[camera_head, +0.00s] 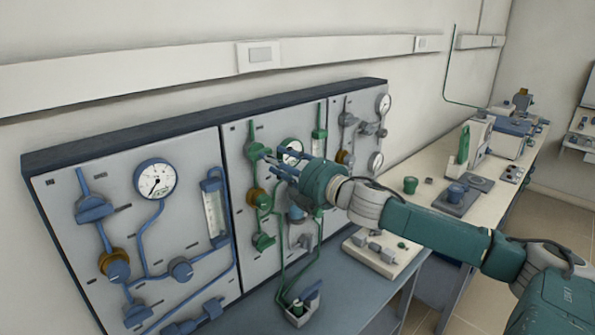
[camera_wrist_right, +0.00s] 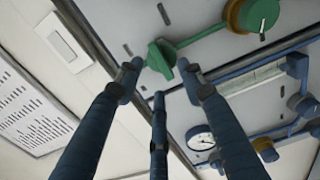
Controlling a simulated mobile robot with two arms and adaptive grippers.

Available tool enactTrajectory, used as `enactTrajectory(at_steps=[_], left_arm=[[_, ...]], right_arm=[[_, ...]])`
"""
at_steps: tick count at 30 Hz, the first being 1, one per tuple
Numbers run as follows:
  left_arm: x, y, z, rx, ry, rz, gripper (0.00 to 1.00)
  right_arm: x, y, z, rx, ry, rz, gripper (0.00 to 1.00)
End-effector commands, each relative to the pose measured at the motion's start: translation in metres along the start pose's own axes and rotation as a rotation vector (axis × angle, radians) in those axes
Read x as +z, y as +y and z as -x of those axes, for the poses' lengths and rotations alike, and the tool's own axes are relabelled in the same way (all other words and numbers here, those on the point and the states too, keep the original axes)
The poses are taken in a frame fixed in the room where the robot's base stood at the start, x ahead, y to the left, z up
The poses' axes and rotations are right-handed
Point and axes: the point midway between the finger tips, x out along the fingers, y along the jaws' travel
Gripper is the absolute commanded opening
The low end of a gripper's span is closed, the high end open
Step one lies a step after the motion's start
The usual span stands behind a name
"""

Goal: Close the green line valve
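The green line runs down the middle panel (camera_head: 283,260). Its green valve (camera_head: 256,152) sits near the top of that panel, and it also shows in the right wrist view (camera_wrist_right: 161,60). My right gripper (camera_head: 268,160) reaches in from the right with its slim blue fingers pointing at this valve. In the right wrist view the fingers (camera_wrist_right: 160,78) are spread, with the green handle between two fingertips and the third finger below. I cannot tell whether any fingertip touches it. My left gripper is not in view.
The left panel carries blue piping, a blue valve (camera_head: 93,208) and a gauge (camera_head: 156,180). Grey fittings and gauges (camera_head: 383,104) are on the right panel. A brass-coloured regulator (camera_head: 257,197) sits below the green valve. A bench (camera_head: 497,203) with equipment extends at right.

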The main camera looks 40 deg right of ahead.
Motion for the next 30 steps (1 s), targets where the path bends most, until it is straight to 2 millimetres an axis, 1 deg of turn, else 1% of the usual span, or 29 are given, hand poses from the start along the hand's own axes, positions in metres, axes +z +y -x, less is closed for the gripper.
enactTrajectory(at_steps=[1,17,21,25,30], left_arm=[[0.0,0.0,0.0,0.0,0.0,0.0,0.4],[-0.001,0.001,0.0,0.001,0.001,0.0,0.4],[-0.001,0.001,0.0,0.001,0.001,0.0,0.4],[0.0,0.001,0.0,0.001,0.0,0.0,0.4],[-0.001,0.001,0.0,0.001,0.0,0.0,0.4]], right_arm=[[-0.001,-0.003,0.005,-0.005,0.001,0.003,0.39],[-0.002,-0.002,0.047,-0.005,0.003,0.003,0.39],[-0.003,-0.002,0.06,-0.004,0.005,-0.003,0.39],[-0.002,-0.001,0.069,-0.003,0.005,-0.001,0.39],[-0.002,0.0,0.075,-0.002,0.003,0.003,0.39]])
